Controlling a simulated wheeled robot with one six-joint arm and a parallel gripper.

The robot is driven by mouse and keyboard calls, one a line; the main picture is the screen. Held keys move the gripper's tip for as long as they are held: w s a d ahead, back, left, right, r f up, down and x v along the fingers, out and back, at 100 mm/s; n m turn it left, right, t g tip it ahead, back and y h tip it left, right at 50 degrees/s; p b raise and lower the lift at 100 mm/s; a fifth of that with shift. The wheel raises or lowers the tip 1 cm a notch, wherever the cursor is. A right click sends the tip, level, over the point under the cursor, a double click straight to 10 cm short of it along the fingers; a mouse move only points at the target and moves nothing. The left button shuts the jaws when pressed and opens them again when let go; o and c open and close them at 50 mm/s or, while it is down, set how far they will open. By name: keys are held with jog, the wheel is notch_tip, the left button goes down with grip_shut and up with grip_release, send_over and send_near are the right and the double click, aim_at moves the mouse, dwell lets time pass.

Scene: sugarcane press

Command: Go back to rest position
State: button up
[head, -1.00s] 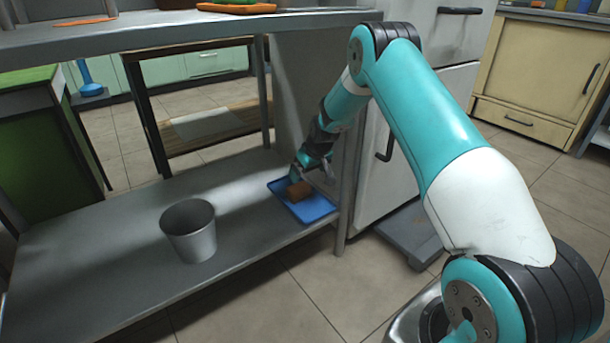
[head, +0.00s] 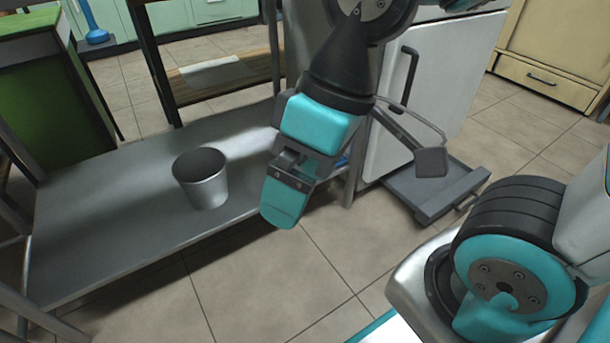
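My gripper (head: 357,182) hangs close to the camera, in front of the right end of the low metal shelf (head: 100,215). Its fingers are spread wide apart, a teal one at left and a dark one at right, with nothing held between them. A sliver of the blue tray (head: 342,161) shows behind the gripper on the shelf. The brown block seen earlier on the tray is hidden behind my gripper. My arm is folded back toward my base at the right.
A grey metal bucket (head: 203,190) stands upright on the shelf, left of the gripper. A white fridge (head: 440,100) stands behind, with a grey low platform (head: 435,190) on the floor before it. Tiled floor (head: 300,270) is clear in front.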

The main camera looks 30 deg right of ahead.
jog(key=shift+s, duration=0.2)
jog(key=shift+r, duration=0.1)
notch_tip(320, 180, up, 48)
jog(key=p, duration=4.8)
jog(key=shift+r, duration=0.1)
